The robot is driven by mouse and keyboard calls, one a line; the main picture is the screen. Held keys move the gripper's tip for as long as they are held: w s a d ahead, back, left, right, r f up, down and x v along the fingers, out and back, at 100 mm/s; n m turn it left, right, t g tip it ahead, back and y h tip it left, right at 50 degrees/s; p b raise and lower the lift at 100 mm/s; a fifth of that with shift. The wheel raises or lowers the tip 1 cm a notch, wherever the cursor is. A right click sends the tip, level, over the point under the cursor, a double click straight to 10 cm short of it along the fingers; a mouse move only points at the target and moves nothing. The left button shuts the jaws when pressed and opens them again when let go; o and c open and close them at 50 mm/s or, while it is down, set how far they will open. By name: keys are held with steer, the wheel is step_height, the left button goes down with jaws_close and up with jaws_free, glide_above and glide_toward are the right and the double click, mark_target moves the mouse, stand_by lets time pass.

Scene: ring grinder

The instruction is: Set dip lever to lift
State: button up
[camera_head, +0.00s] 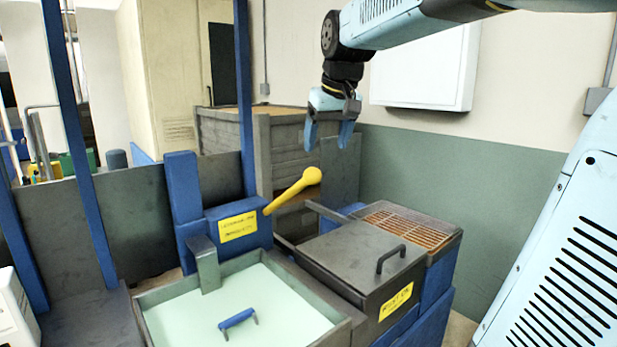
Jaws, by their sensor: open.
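The dip lever (294,191) is a yellow bar with a rounded knob, slanting up to the right from the side of a blue housing. The housing carries a yellow label (239,227) whose text is too small to read. My gripper (329,143) hangs above and slightly right of the knob, fingers pointing down.
A tank with pale green liquid (149,297) and a blue handle (238,319) is in front. A dark lidded box (345,260) with a black handle (390,257) and a rusty grate (409,227) stand to the right. Blue posts (77,130) rise at left.

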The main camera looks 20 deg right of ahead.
mark_target(314, 168)
steer(key=w+f, duration=0.6)
steer(key=f, duration=0.1)
steer(key=w+f, duration=0.3)
steer(key=f, duration=0.1)
steer(key=shift+a+f, duration=0.15)
steer(key=shift+f, duration=0.05)
stand_by(0.4)
